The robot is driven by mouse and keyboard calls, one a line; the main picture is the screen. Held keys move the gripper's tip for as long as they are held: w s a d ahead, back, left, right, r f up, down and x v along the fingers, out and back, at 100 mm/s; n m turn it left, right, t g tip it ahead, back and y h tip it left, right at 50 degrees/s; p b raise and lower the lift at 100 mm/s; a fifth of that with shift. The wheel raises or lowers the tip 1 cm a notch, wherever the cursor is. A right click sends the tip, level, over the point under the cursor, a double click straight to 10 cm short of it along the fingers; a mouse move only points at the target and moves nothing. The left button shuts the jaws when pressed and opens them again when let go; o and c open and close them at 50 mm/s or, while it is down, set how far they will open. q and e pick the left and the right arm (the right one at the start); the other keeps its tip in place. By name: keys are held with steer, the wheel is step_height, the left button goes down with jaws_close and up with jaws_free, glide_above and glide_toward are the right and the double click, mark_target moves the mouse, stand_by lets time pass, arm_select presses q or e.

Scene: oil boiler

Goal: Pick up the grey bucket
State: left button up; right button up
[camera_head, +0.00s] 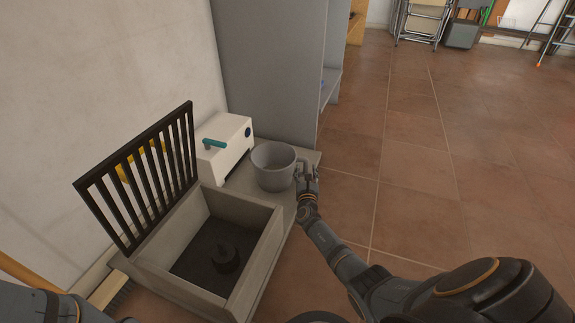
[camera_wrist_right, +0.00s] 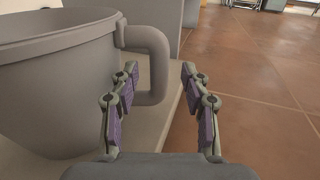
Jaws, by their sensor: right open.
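The grey bucket (camera_head: 272,168) stands upright on a low grey ledge in the head view, beside a white box. It has a side handle on its right. In the right wrist view the bucket (camera_wrist_right: 58,85) fills the left side, and its looped handle (camera_wrist_right: 157,62) stands just ahead of my right gripper (camera_wrist_right: 158,85). The two fingers are apart, with the lower part of the handle showing beyond and between them; contact cannot be told. In the head view my right gripper (camera_head: 307,178) is at the handle side of the bucket. My left arm shows at the lower left, its gripper out of view.
A white box (camera_head: 224,147) with a teal handle stands left of the bucket. An open sunken pit (camera_head: 262,248) with a raised black grate (camera_head: 140,180) lies in front. A grey cabinet (camera_head: 268,65) rises behind. The tiled floor (camera_head: 430,170) at right is clear.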

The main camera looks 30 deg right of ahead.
steer(key=shift+r, duration=0.1)
steer(key=shift+a, duration=0.1)
steer(key=shift+c, duration=0.9)
jaws_close()
steer(key=shift+r, duration=0.1)
